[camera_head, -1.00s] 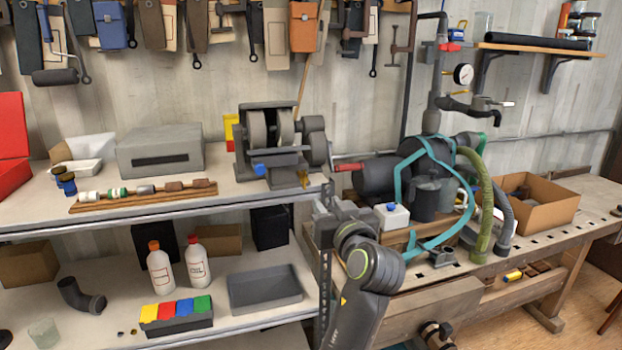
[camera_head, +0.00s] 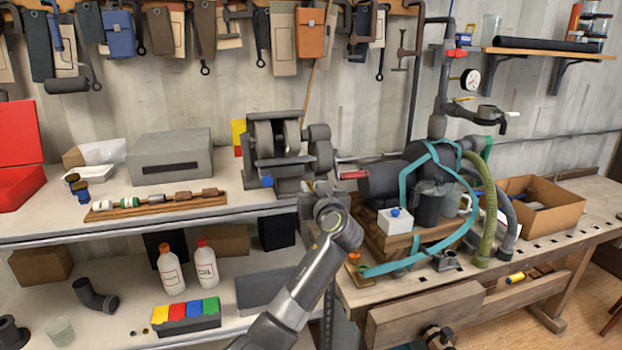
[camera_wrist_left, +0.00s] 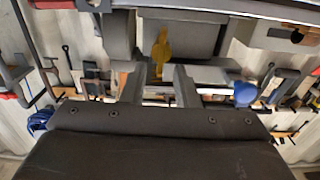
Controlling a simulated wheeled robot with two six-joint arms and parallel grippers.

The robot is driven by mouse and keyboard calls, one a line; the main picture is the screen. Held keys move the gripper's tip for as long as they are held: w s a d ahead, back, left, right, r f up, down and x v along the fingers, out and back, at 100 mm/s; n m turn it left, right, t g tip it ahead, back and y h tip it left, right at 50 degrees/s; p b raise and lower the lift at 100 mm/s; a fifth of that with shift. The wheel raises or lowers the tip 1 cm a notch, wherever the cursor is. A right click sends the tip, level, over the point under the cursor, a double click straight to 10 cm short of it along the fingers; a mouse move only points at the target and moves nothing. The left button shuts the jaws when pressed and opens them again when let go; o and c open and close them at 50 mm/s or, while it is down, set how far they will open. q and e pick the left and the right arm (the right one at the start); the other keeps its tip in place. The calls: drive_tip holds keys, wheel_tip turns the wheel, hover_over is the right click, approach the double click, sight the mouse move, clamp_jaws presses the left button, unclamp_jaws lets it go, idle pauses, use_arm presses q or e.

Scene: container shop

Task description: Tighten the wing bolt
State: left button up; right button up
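A yellow, brass-coloured wing bolt (camera_wrist_left: 161,52) shows in the left wrist view, upright against the grey grinder-like machine (camera_head: 277,140). In the head view my left gripper covers the bolt. My left gripper (camera_head: 314,188) is at the lower right front of the machine. In the wrist view its two fingers (camera_wrist_left: 160,84) are apart, with an empty gap between them. The bolt lies just beyond the fingertips, in line with the gap; I cannot tell whether they touch. My right gripper is not in view.
A blue knob (camera_wrist_left: 245,94) sits beside the fingers on the machine. A wooden rack of parts (camera_head: 155,204) and a grey box (camera_head: 169,157) stand left on the shelf. A pump with teal straps (camera_head: 397,180) and a cardboard box (camera_head: 545,204) stand on the right bench.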

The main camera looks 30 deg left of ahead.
use_arm(q)
drive_tip(key=shift+x, duration=1.15)
clamp_jaws()
